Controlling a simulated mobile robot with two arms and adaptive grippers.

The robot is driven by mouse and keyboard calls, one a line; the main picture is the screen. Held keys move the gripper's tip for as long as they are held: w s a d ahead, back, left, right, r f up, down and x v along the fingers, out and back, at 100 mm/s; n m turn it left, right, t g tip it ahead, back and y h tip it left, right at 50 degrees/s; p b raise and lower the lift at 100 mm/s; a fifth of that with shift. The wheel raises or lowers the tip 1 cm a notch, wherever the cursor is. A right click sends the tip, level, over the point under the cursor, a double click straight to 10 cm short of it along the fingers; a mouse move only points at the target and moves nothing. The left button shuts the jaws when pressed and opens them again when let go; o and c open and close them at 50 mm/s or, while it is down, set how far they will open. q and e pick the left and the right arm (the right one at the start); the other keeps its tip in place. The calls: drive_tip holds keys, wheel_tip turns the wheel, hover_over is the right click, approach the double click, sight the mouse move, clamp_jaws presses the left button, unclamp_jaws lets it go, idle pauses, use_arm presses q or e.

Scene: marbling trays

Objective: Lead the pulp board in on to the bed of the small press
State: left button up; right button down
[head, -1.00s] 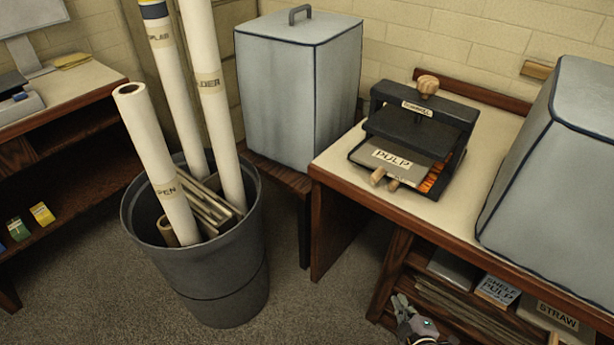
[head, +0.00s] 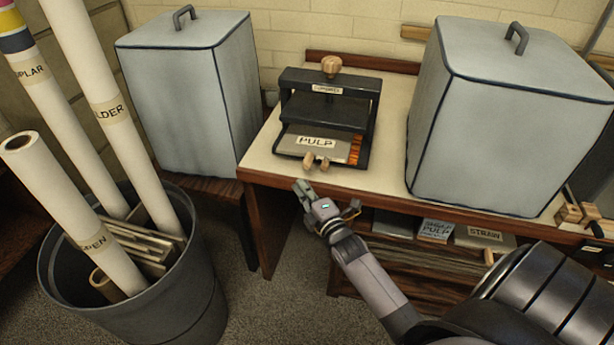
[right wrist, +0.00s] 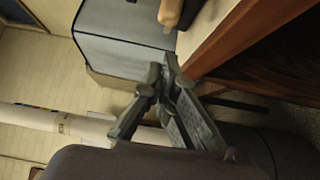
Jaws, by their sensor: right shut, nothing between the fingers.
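The small press (head: 328,82) is a dark frame with a wooden knob on top, standing on the bench. The grey pulp board (head: 338,152), labelled PULP, lies low in the front of the press, its back part hidden under the dark platen. My right gripper (head: 300,187) is shut and empty, just in front of the bench edge and below the pegs, apart from the board. In the right wrist view its fingers (right wrist: 162,72) are together beside the bench edge, near a wooden peg (right wrist: 172,12). My left gripper is out of view.
Grey covered boxes stand left (head: 185,90) and right (head: 500,120) of the press. A bin (head: 150,290) of tall rolls stands at the left. The bench's wooden front edge (head: 385,190) lies by my gripper. A shelf with boards labelled STRAW (head: 485,237) is below.

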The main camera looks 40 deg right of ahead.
sight(311, 165)
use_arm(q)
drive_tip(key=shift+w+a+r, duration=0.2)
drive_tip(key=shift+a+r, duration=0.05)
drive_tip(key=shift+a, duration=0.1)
use_arm(e)
drive_tip(key=w+d, duration=0.2)
drive_tip(key=d, duration=0.1)
drive_tip(key=shift+w, duration=0.25)
drive_tip(key=w+d, duration=0.1)
drive_tip(key=d, duration=0.1)
drive_tip(key=w+d+b, duration=0.1)
drive_tip(key=shift+w+d+f, duration=0.1)
drive_tip(key=shift+w+d, duration=0.25)
drive_tip(key=shift+w, duration=0.05)
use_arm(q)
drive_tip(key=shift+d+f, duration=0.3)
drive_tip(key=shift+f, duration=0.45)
use_arm(e)
drive_tip(key=shift+s+a, duration=0.1)
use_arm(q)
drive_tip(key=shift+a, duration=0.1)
